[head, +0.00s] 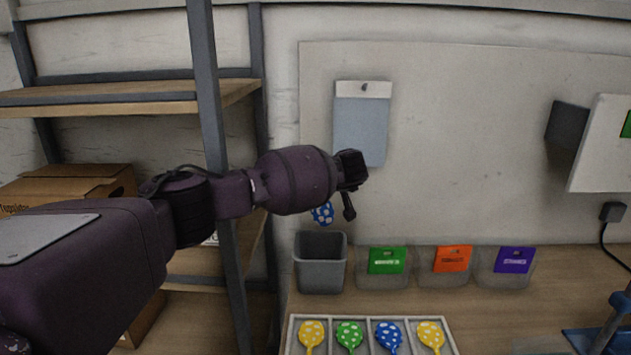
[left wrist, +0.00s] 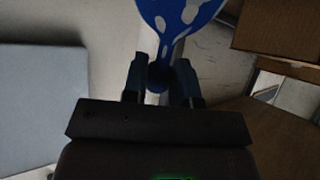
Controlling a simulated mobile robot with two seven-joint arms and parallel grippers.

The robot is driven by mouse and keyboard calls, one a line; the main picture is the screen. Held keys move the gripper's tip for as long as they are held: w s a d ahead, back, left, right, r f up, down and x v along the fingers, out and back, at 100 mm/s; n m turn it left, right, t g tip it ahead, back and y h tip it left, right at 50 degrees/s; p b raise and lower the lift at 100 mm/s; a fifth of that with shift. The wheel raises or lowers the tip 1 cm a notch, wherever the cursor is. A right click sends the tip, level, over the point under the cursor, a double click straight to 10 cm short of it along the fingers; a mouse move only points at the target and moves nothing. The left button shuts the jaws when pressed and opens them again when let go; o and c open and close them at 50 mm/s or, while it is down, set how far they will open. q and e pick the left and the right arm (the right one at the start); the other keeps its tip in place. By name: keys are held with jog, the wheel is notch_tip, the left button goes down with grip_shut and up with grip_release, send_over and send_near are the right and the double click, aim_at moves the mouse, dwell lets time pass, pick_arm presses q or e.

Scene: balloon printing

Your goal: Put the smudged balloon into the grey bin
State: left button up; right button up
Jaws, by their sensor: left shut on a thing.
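My left gripper (head: 347,188) is above and a little right of the grey bin (head: 320,277), near the wall. It is shut on a blue balloon with white blotches (head: 322,214), which hangs above the bin's opening. In the left wrist view the balloon (left wrist: 178,20) is held by its neck between the fingers (left wrist: 160,80), and its white marks look blotchy and uneven. Part of the balloon is hidden behind my arm in the head view. The bin stands on the bench against the wall, and the part of its inside that shows looks empty. My right gripper is not in view.
Clear bins with green (head: 387,260), orange (head: 452,258) and purple (head: 514,260) labels stand right of the grey bin. A divided tray (head: 289,335) in front holds several dotted balloons. A shelf post (head: 213,110) stands close by my left arm. Cardboard boxes (head: 100,181) sit on the shelf.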

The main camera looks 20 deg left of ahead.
pick_arm(q)
jog(key=shift+f+b, duration=0.55)
jog(key=shift+f, duration=0.5)
notch_tip(320, 180, down, 7)
jog(key=b, duration=0.3)
jog(key=shift+f, duration=0.1)
jog(key=shift+f+b, duration=0.6)
jog(key=shift+f, duration=0.5)
jog(key=o, duration=0.8)
